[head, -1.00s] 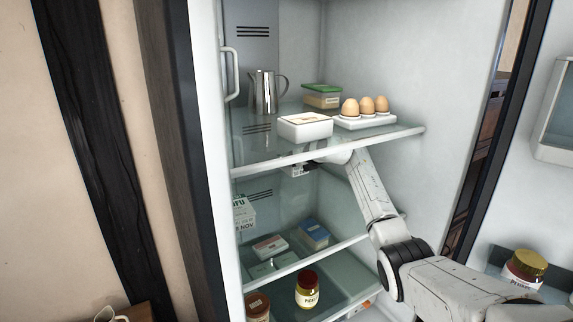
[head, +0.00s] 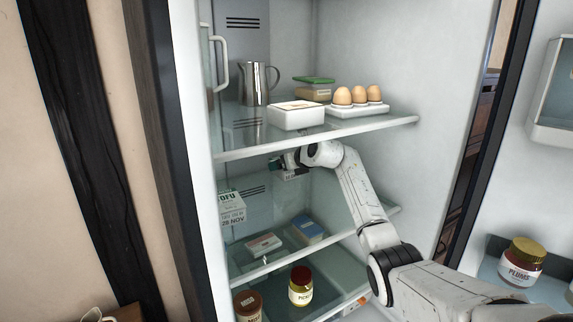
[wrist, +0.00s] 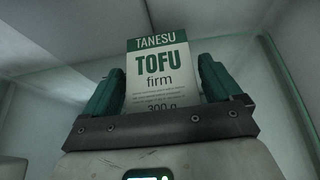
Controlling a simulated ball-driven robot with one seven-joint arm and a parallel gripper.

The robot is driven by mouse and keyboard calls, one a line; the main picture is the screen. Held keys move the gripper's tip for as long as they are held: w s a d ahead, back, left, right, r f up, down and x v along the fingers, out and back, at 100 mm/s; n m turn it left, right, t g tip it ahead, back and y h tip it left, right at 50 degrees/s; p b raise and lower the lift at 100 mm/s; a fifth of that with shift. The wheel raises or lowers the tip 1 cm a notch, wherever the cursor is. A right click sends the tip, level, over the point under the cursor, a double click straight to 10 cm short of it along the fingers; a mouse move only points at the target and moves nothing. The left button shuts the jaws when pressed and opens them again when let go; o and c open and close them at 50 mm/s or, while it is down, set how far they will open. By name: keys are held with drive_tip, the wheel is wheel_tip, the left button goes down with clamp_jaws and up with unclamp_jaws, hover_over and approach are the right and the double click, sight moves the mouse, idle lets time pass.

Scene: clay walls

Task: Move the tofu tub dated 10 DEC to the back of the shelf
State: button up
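In the head view my gripper (head: 281,163) is inside the fridge, just below the upper glass shelf, and the held tub (head: 292,175) shows only in part. A second tofu tub (head: 231,208), dated 28 NOV, is at the left of the space below, partly cut off by the fridge's side wall.
The upper shelf (head: 345,128) bears a white tub (head: 296,117), a metal jug (head: 257,84), a green-lidded box (head: 313,92) and eggs on a tray (head: 358,112). Below lie a flat pack (head: 263,243) and a blue box (head: 307,229). Jars (head: 300,287) stand lower.

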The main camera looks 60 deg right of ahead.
drive_tip(key=shift+o, duration=0.6)
drive_tip(key=shift+b+v, duration=0.8)
drive_tip(key=shift+v, duration=3)
